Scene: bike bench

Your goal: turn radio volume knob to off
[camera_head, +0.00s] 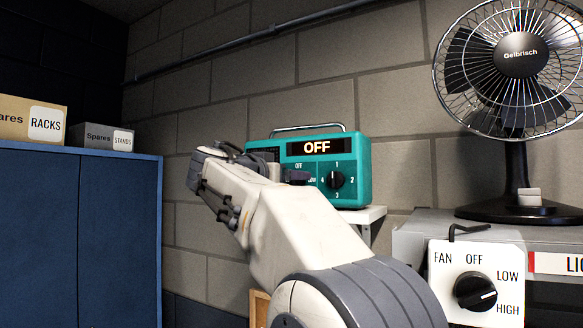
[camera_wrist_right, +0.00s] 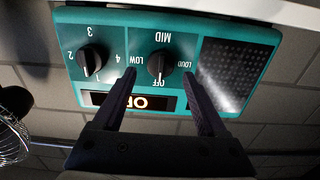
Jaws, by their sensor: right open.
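The teal radio (camera_head: 357,160) stands on a small white shelf against the block wall, and its display (camera_head: 317,147) reads OFF. In the right wrist view, which is upside down, the black volume knob (camera_wrist_right: 161,66) has OFF, LOW, MID and LOUD around it. Its pointer appears to face OFF. My right gripper (camera_wrist_right: 158,78) is open, with one finger on each side of the knob and visible gaps to it. In the head view my right arm and gripper (camera_head: 292,178) cover the knob and the radio's lower left. My left gripper is not in view.
A second radio knob (camera_head: 336,180), numbered 1 to 4, sits beside the volume knob. At right are a fan (camera_head: 516,205) and its control panel with a black knob (camera_head: 475,291). A blue cabinet (camera_head: 118,225) with boxes stands at left.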

